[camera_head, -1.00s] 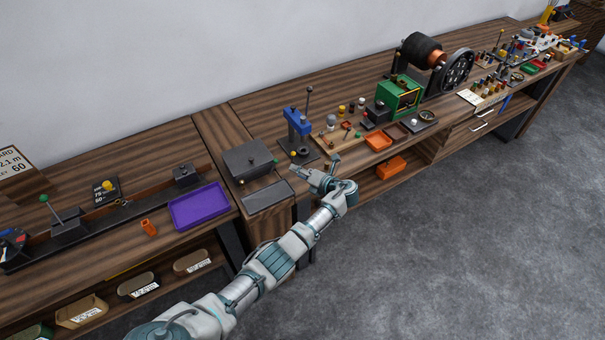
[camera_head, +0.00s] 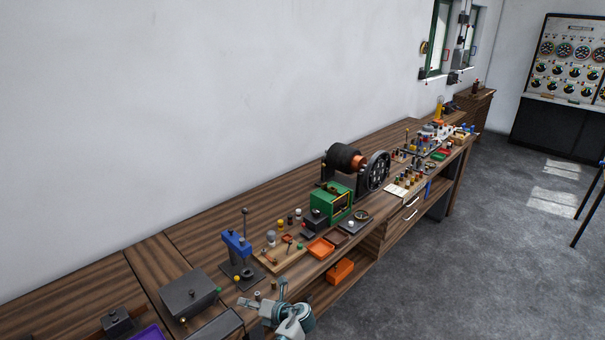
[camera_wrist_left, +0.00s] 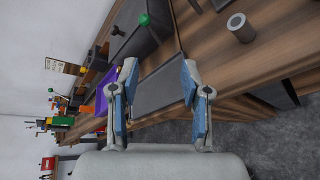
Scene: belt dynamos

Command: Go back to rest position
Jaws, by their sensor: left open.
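My left gripper (camera_head: 262,307) is at the bottom of the head view, by the front edge of the workbench (camera_head: 90,292), near the blue press. In the left wrist view its two fingers (camera_wrist_left: 160,90) are spread apart with nothing between them. A dark grey plate (camera_wrist_left: 152,92) lies on the bench beyond the fingers. A grey box (camera_head: 188,292) stands just left of the gripper in the head view. My right gripper is not in view.
A blue press (camera_head: 237,247), a wooden tray of small parts (camera_head: 280,256), an orange tray (camera_head: 320,248) and a green machine (camera_head: 331,199) line the bench. An orange bin (camera_head: 341,271) sits on the shelf below. The floor (camera_head: 480,270) at right is clear.

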